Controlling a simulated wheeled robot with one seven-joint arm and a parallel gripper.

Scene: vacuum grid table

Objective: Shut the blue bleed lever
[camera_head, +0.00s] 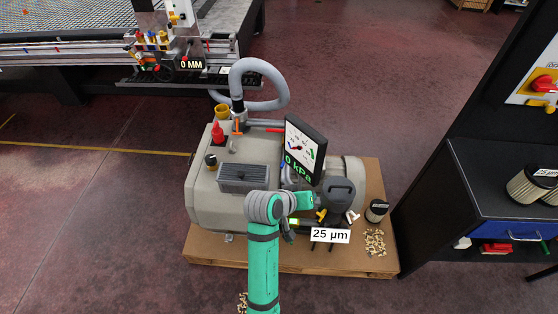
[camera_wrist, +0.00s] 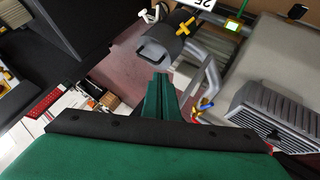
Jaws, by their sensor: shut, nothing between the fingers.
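A small blue piece that looks like the bleed lever (camera_wrist: 207,101) shows in the wrist view, beside red and yellow bits at the lower end of a bent grey pipe (camera_wrist: 211,75). Its exact angle is too small to tell. In the head view a bit of blue (camera_head: 283,164) shows by the gauge panel's left edge, partly hidden. My gripper (camera_wrist: 160,82) is shut and empty, its green fingers pointing toward the grey filter housing (camera_wrist: 157,50). It is apart from the blue piece, which lies to its right. In the head view my gripper (camera_head: 308,200) is just left of that housing (camera_head: 340,192).
A gauge panel (camera_head: 305,150) reading 0 kPa stands above the pump (camera_head: 207,185). A yellow T-handle (camera_wrist: 184,36) is by the housing. A ribbed grey box (camera_head: 243,178) is left of my gripper.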

